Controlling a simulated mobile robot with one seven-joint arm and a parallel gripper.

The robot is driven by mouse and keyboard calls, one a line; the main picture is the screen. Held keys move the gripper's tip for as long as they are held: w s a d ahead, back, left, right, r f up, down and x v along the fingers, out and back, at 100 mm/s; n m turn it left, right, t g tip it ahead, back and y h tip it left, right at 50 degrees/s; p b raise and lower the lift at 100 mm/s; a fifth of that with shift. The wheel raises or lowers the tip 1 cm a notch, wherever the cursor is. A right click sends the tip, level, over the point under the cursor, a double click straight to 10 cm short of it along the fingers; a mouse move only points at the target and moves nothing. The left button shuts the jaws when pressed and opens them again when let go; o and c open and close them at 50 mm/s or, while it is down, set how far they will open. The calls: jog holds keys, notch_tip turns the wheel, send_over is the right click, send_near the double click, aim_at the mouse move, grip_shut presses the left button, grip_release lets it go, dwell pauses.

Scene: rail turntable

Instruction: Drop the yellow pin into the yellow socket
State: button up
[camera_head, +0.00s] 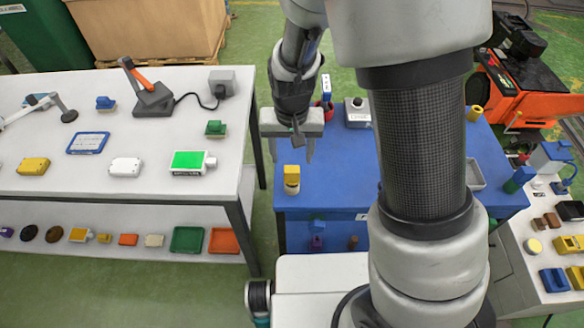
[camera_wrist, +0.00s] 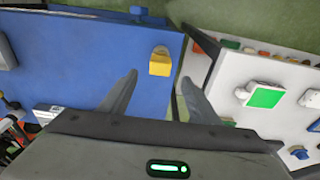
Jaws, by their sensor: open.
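A small yellow piece with a pale band (camera_head: 291,178) stands near the left front corner of the blue table (camera_head: 345,195). In the wrist view it is a yellow block with a tan end (camera_wrist: 159,67). My gripper (camera_head: 291,152) is open and empty, pointing down above and behind this piece. In the wrist view the piece lies beyond my gripper's fingertips (camera_wrist: 159,82), about midway between them, not touching. Another small yellow piece (camera_head: 475,113) stands at the far right of the blue table. I cannot tell for sure which is pin or socket.
A white table (camera_head: 75,180) on the left holds a green-screened device (camera_head: 188,162), a white block (camera_head: 126,167) and a yellow block (camera_head: 33,166). A gap separates the tables. A grey box (camera_head: 357,112) stands at the blue table's back. My arm hides much of that table.

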aim_at(292, 168)
jog(key=f, duration=0.4)
jog(key=w+f, duration=0.1)
jog(key=f, duration=0.7)
jog(key=shift+w+f, duration=0.15)
jog(key=shift+w, duration=0.15)
jog(key=shift+c, duration=0.2)
jog(key=c, duration=1.2)
jog(key=shift+r+p, duration=0.3)
jog(key=shift+r, duration=0.45)
jog(key=shift+r+p, duration=0.65)
jog(key=shift+r, duration=2.35)
jog(key=shift+r, duration=2.5)
